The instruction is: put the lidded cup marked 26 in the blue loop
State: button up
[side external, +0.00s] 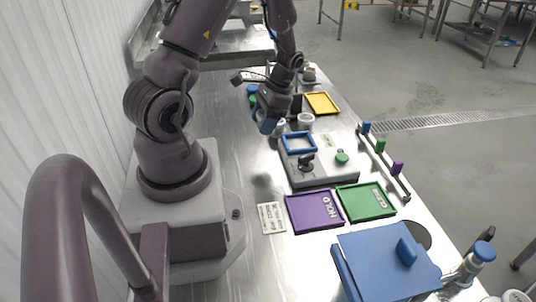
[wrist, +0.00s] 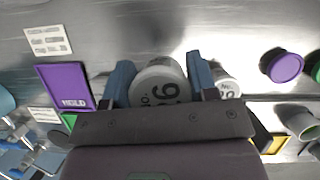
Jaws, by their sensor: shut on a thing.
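My gripper (wrist: 160,85) has blue fingers shut on a white lidded cup (wrist: 157,72). The top of the cup faces the camera, with dark digits partly hidden by my gripper's body; I cannot read the full number. In the side external view my gripper (side external: 267,122) is low over the bench, left of and behind the blue loop (side external: 299,135). The held cup is mostly hidden there.
A second white cup (wrist: 228,88) stands close right of the held one. A yellow frame (side external: 322,103) lies farther back. A purple tray (side external: 312,212) and a green tray (side external: 366,202) lie in front of the grey block (side external: 318,176). A blue-lidded bin (side external: 385,262) is nearest.

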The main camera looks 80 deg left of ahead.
aim_at(261, 155)
jog(key=shift+w+a+f+m, duration=0.1)
jog(key=shift+f+m, duration=0.4)
jog(key=shift+m, duration=0.1)
jog(key=shift+y, duration=0.3)
notch_tip(261, 155, down, 8)
jog(key=shift+w+a+r, duration=0.1)
jog(key=shift+w+r, duration=0.05)
jog(key=shift+r, duration=0.05)
jog(key=o, duration=0.9)
jog(key=shift+f, duration=0.15)
